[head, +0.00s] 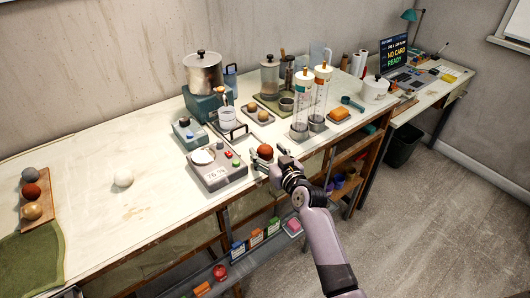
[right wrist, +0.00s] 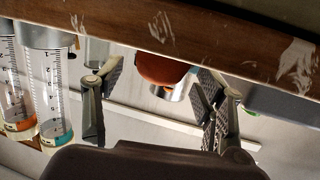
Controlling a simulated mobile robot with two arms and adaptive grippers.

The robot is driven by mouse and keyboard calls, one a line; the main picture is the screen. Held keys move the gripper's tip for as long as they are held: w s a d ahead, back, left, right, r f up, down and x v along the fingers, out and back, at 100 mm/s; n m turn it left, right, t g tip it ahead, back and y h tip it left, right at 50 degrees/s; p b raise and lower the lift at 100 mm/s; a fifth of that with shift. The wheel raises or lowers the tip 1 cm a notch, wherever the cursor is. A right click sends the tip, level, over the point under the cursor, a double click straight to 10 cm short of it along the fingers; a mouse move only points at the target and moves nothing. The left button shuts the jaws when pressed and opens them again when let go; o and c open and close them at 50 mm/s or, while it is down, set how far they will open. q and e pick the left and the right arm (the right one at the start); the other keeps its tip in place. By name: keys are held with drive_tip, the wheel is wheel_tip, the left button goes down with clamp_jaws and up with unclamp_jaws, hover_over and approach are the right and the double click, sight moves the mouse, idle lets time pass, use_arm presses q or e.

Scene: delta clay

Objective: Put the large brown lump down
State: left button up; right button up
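A round reddish-brown lump (head: 265,151) is at the front edge of the workbench, between the fingers of my right gripper (head: 268,161). In the right wrist view the lump (right wrist: 163,67) shows between the two spread fingers of the right gripper (right wrist: 158,72), partly cut off by the bench edge. A gap shows between the lump and the left-hand finger. I cannot tell whether the lump rests on the bench top. My left gripper is not clearly in view.
A scale (head: 217,172) with a white pan stands left of the gripper. Two clear measuring cylinders (head: 301,108) stand behind it.

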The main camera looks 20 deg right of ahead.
drive_tip(key=c, duration=1.1)
drive_tip(key=shift+c, duration=0.8)
drive_tip(key=shift+r, duration=0.15)
